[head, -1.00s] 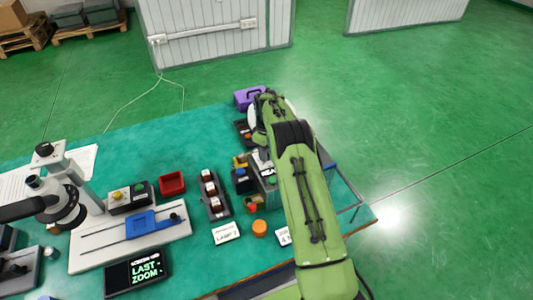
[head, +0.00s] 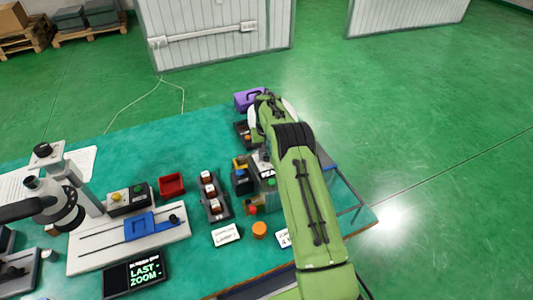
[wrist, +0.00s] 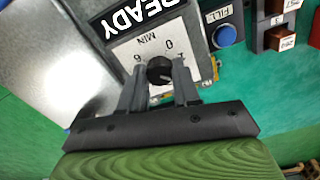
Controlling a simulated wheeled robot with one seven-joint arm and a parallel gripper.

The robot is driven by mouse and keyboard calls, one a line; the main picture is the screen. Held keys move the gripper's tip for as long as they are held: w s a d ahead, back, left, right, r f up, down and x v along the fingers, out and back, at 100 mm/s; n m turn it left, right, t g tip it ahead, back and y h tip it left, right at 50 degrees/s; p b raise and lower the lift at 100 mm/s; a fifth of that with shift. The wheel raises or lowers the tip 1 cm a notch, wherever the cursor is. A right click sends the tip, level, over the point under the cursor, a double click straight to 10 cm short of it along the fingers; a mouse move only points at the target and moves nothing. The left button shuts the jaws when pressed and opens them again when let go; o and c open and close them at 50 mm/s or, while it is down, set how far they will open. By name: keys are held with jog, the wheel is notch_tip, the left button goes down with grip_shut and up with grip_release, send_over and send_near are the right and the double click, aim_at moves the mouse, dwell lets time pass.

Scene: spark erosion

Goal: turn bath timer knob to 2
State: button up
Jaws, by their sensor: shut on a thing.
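The bath timer knob (wrist: 160,68) is a round black knob on a white dial plate (wrist: 128,47) marked MIN, with 0 and 6 legible and rotated in the wrist view. My gripper (wrist: 159,80) has its two grey fingers on either side of the knob and is shut on it. The fingers cover part of the dial, so the knob's pointer and the number it faces cannot be read. In the head view my green arm hides the knob and most of the dial.
A black READY display (wrist: 135,18) adjoins the dial.

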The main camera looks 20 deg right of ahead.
jog(key=shift+r+m, duration=0.1)
jog(key=shift+m, duration=0.3)
jog(key=o, duration=1.1)
jog(key=shift+c, duration=0.2)
notch_tip(320, 180, up, 16)
jog(key=p, duration=0.3)
jog(key=shift+f, duration=0.2)
